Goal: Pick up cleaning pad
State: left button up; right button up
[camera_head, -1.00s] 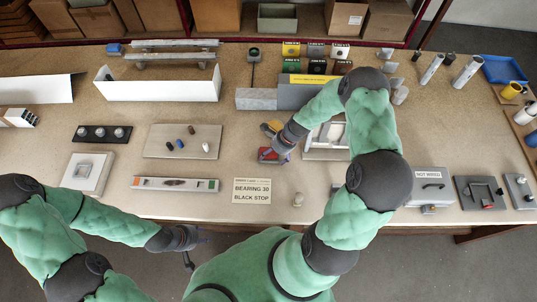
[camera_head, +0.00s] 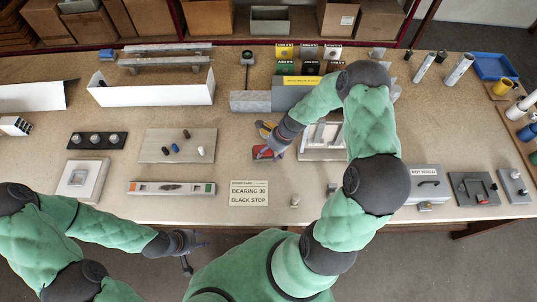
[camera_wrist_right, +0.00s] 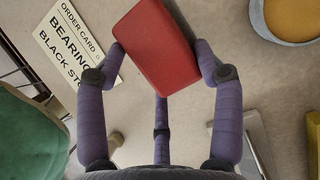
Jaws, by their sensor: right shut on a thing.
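The red cleaning pad (camera_wrist_right: 158,55) is a flat block with rounded edges, lying between the fingers of my right gripper (camera_wrist_right: 165,65) in the right wrist view. Fingers press on its two long sides, and a third finger is below it. In the head view a little of the red pad (camera_head: 262,153) shows at the right gripper (camera_head: 272,148), near the middle of the bench. I cannot tell whether it is clear of the bench top. My left gripper (camera_head: 188,250) is empty, its fingers apart, in front of the bench's near edge.
A round dish with a yellow-orange filling (camera_wrist_right: 295,15) stands close to the right gripper. The order card (camera_head: 249,193) lies nearer me, with a small peg (camera_head: 295,200) beside it. A white-framed piece (camera_head: 322,140) is to the right. Bare bench lies left of the pad.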

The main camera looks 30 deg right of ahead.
jog(key=s+a+r+p, duration=0.1)
jog(key=s+a+r, duration=0.6)
jog(key=s+r, duration=0.2)
jog(key=s, duration=0.2)
jog(key=shift+s+a+r, duration=0.35)
jog(key=shift+s, duration=0.05)
jog(key=shift+o, duration=1.1)
jog(key=shift+c, duration=0.4)
